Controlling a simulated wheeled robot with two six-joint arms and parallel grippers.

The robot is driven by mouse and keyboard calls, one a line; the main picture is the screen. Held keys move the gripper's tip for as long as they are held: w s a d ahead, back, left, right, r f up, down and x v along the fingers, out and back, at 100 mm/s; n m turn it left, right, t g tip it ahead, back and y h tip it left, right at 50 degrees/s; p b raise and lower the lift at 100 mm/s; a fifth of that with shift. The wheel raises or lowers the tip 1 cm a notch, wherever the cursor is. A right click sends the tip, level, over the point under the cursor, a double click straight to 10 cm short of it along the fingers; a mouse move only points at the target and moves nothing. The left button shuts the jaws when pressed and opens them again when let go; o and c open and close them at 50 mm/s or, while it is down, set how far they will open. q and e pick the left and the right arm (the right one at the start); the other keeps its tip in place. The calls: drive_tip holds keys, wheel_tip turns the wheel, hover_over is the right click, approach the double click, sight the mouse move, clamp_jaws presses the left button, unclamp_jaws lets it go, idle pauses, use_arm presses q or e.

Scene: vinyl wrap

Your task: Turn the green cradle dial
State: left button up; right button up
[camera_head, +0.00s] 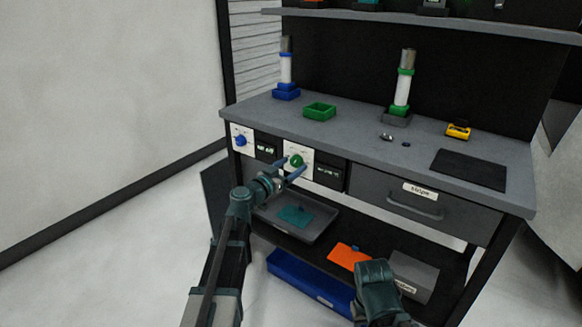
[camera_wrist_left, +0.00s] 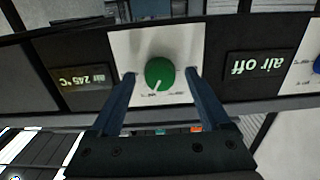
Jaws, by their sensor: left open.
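The green dial (camera_head: 296,161) is a round knob on a white panel on the front of the bench. It also shows in the left wrist view (camera_wrist_left: 160,74), with a white pointer line and small markings below it. My left gripper (camera_head: 292,169) is open in front of the white panel. In the left wrist view its two blue fingers (camera_wrist_left: 160,72) stand on either side of the green dial with gaps between. A part of my right arm shows at the lower right in the head view; its gripper fingers cannot be made out.
A blue dial (camera_head: 241,141) sits on another white panel to the left. Dark displays are beside the dials. On the bench top are a green tray (camera_head: 319,111), a green-collared cylinder (camera_head: 403,86) and a blue-collared cylinder (camera_head: 286,68). A drawer (camera_head: 385,196) is to the right.

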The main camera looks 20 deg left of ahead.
use_arm(q)
clamp_jaws()
idle(0.5)
drive_tip(key=n, duration=0.5)
drive_tip(key=shift+d+n, duration=0.1)
drive_tip(key=shift+n, duration=0.3)
drive_tip(key=n, duration=1.2)
drive_tip(key=shift+r+n, duration=0.1)
drive_tip(key=shift+n, duration=0.3)
drive_tip(key=n, duration=0.5)
drive_tip(key=shift+n, duration=0.3)
